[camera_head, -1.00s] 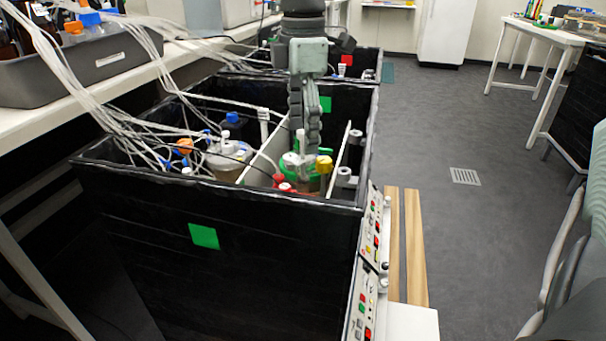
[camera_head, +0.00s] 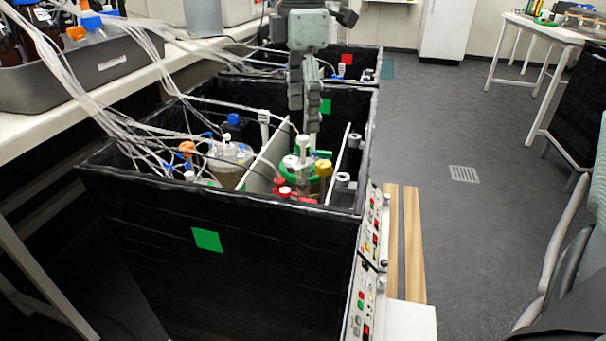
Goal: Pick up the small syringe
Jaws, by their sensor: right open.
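My right gripper (camera_head: 305,117) hangs fingers-down over the right part of the near black box (camera_head: 215,265). It is open, and I see nothing held in it. Below its fingertips, a vessel with a green cap (camera_head: 292,162) stands in the box. A slim white upright piece (camera_head: 303,144) sticks up from this cap, just under the fingertips and apart from them. It may be the small syringe, but it is too small to tell. My left gripper is not in view.
A pale divider (camera_head: 265,160) and a white plate (camera_head: 342,150) flank the green-capped vessel. A yellow cap (camera_head: 323,168) and red caps (camera_head: 284,189) are close by. A clear vessel (camera_head: 229,160) with many tubes stands left.

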